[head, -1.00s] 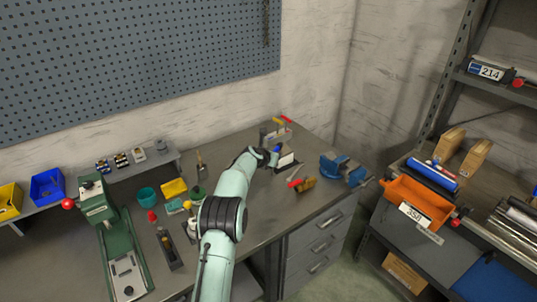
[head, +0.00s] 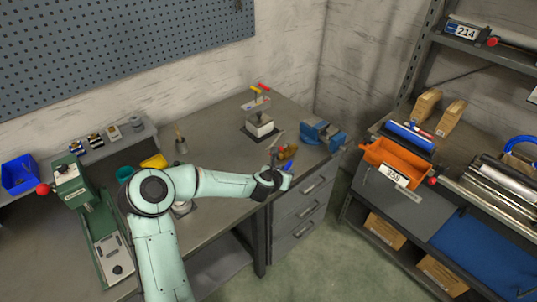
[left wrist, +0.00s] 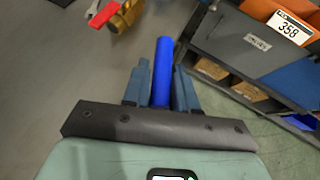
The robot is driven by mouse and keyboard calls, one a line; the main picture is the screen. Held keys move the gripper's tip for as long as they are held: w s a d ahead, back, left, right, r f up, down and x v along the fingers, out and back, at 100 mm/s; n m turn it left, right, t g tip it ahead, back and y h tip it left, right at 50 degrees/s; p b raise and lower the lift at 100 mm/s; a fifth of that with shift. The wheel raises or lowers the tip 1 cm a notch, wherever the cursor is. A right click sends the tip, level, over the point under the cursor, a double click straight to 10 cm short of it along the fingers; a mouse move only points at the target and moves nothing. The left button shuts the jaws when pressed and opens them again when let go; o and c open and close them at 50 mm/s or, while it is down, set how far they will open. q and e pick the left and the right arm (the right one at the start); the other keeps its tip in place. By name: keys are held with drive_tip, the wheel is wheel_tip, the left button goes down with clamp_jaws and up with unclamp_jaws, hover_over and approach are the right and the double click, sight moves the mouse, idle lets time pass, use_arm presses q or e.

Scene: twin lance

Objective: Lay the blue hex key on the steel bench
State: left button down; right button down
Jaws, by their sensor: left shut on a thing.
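The blue hex key (left wrist: 163,60) shows in the left wrist view as a blue bar between the fingers of my left gripper (left wrist: 157,75), which is shut on it. In the head view my left gripper (head: 285,179) is at the front edge of the steel bench (head: 218,140), and a bit of the blue key (head: 288,166) shows by it. The rest of the key is hidden by the gripper. A stand (head: 259,124) with a red and a yellow handle is at the back of the bench. My right gripper is not in view.
A blue vise (head: 322,133) and a yellow-brown tool with a red handle (head: 288,152) are close beyond my left gripper. An orange bin (head: 398,158) is on the rack to the right. Bare bench lies left of the stand.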

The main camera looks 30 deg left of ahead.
use_arm(q)
drive_tip(key=s+d+f, duration=0.2)
drive_tip(key=s+d, duration=0.1)
drive_tip(key=d, duration=0.4)
drive_tip(key=s+d+f+m+h, duration=0.1)
drive_tip(key=s+d+f, duration=0.2)
drive_tip(key=d, duration=0.5)
drive_tip(key=shift+s+d, duration=0.3)
drive_tip(key=shift+s, duration=0.05)
